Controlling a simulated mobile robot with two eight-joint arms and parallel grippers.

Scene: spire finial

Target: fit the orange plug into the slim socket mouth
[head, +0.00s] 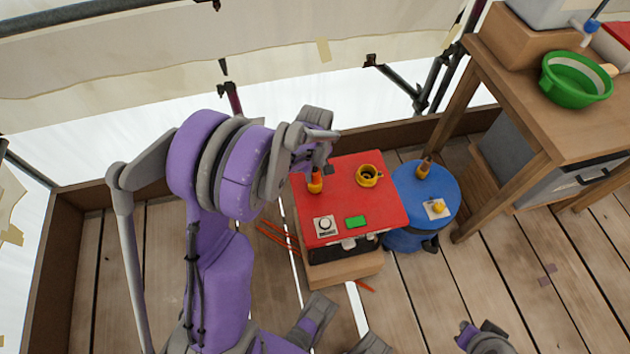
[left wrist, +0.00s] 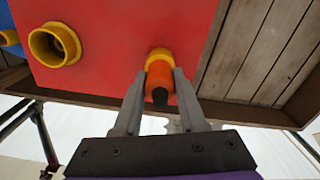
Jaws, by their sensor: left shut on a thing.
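The orange plug (head: 316,174) stands at the far left part of the red top, directly over the slim yellow socket (head: 315,188). In the left wrist view the plug (left wrist: 160,76) has a dark near end, and the yellow socket rim (left wrist: 159,53) shows right behind it. My left gripper (head: 322,170) is shut on the plug from above; its two fingers (left wrist: 158,92) lie on either side of it. Plug and socket look lined up and touching, but I cannot tell how deep the plug sits.
A wider yellow cup-like socket (head: 368,176) stands to the right on the red top (head: 385,212). A blue round stool (head: 449,187) and a wooden bench (head: 540,130) are right.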

